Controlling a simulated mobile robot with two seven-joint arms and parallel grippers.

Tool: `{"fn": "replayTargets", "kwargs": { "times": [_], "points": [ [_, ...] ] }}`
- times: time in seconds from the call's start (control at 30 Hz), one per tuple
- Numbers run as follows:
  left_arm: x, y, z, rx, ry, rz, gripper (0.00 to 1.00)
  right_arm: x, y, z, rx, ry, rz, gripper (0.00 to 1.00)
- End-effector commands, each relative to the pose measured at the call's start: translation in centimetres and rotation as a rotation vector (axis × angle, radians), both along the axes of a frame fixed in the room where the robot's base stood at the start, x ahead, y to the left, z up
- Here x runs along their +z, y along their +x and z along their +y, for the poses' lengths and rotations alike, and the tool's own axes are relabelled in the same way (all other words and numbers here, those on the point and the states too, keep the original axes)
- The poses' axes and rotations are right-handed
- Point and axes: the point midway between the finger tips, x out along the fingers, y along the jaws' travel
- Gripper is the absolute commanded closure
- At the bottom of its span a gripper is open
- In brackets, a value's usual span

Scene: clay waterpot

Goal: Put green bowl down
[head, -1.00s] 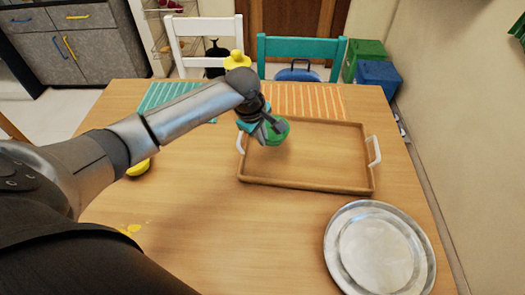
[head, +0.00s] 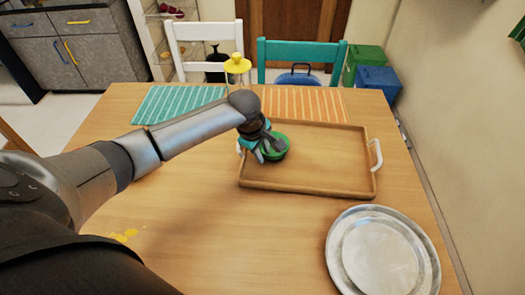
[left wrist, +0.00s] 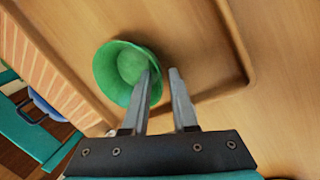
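The green bowl (head: 275,149) stands upright at the left end of the wooden tray (head: 325,177). My left gripper (head: 268,150) is at the bowl's near left side, partly covering it. In the left wrist view the bowl (left wrist: 122,62) shows its inside. One finger of the gripper (left wrist: 161,72) reaches over the bowl's inside and the other is outside its rim. The fingers are apart, with a gap around the rim, so the gripper looks open. My right gripper is not in view.
A metal plate (head: 383,252) lies at the front right of the table. A teal striped mat (head: 178,103) and an orange striped mat (head: 305,104) lie along the back edge. A yellow-topped object (head: 237,64) stands behind my arm. The tray's right part is clear.

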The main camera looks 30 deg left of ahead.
Motion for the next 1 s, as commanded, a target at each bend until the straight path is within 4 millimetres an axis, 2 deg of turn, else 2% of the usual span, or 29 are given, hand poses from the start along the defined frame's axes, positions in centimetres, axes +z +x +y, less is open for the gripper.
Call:
{"fn": "replayTargets", "kwargs": {
  "times": [0.37,0.47,0.8,1.0],
  "points": [
    [0.4,0.0,0.1,-0.001,0.001,-0.002,0.67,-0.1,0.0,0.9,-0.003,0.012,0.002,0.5],
    [1.8,-0.4,0.1,-0.002,0.001,-0.002,0.67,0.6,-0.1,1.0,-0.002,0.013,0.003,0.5],
    [8.7,-2.4,0.4,-0.001,0.0,-0.001,0.67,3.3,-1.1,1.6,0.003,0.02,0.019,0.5],
    [11.2,-3.2,0.5,-0.001,0.0,-0.001,0.67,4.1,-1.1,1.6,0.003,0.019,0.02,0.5]
  ]
}}
